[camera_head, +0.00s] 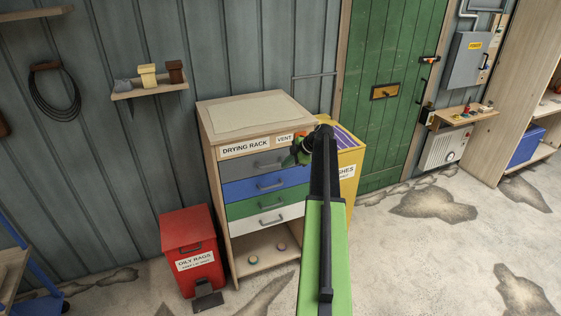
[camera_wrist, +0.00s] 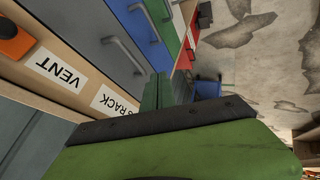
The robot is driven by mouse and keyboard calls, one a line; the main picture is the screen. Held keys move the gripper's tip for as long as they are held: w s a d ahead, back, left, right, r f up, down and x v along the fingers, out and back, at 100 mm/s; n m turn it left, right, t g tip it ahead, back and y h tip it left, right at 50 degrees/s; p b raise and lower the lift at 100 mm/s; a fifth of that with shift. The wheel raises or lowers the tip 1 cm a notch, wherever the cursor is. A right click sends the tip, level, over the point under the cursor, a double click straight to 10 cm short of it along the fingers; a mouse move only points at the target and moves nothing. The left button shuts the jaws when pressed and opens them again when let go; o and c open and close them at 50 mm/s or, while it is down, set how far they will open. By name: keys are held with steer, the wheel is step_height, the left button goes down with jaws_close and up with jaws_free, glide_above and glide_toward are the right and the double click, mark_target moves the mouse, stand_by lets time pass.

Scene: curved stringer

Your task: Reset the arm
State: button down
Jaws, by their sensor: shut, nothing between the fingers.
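My arm reaches up from the bottom of the head view, with a light green lower part and a dark upper part. My gripper (camera_head: 301,150) is a small green and black shape at its far end, seen in front of the drying rack's upper right corner. In the wrist view the two green fingers (camera_wrist: 158,92) stand close together, shut and empty. Beyond them are the rack's drawer fronts. I cannot tell whether the fingertips touch the rack. The arm hides part of the rack's right side and of the yellow bin behind it.
The drying rack (camera_head: 254,146) has grey, blue, green and white drawers, all apparently shut. A red oily-rags bin (camera_head: 188,240) stands left of it, a yellow bin (camera_head: 350,158) right. A green door (camera_head: 392,90) is behind. Stained floor (camera_head: 430,240) on the right is open.

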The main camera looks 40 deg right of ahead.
steer(key=w+a+f+n+g+y+b, duration=0.1)
steer(key=w+a+n, duration=0.1)
steer(key=w+a, duration=0.5)
steer(key=w+a+f+n+y+b, duration=0.1)
steer(key=w+a, duration=0.3)
steer(key=a, duration=0.8)
steer(key=a+f+n+g+b, duration=0.1)
steer(key=a+f, duration=0.1)
steer(key=a, duration=0.9)
steer(key=a+f+n+g+b, duration=0.1)
steer(key=a+f, duration=0.1)
steer(key=a, duration=0.9)
steer(key=s+a+f+m+g+h+b, duration=0.1)
steer(key=s+a+f, duration=0.1)
steer(key=s+a, duration=0.5)
steer(key=s+a+f+m+g+b, duration=0.15)
steer(key=s+a, duration=0.25)
steer(key=a, duration=0.7)
steer(key=s+d+f+m+g+h, duration=0.1)
steer(key=s+m+g+h, duration=0.1)
steer(key=s+m, duration=0.9)
steer(key=m+h, duration=0.1)
steer(key=m, duration=0.2)
steer(key=shift+s+d+f+m, duration=0.3)
steer(key=shift+f+m, duration=0.05)
steer(key=shift+f, duration=0.05)
steer(key=shift+a, duration=0.1)
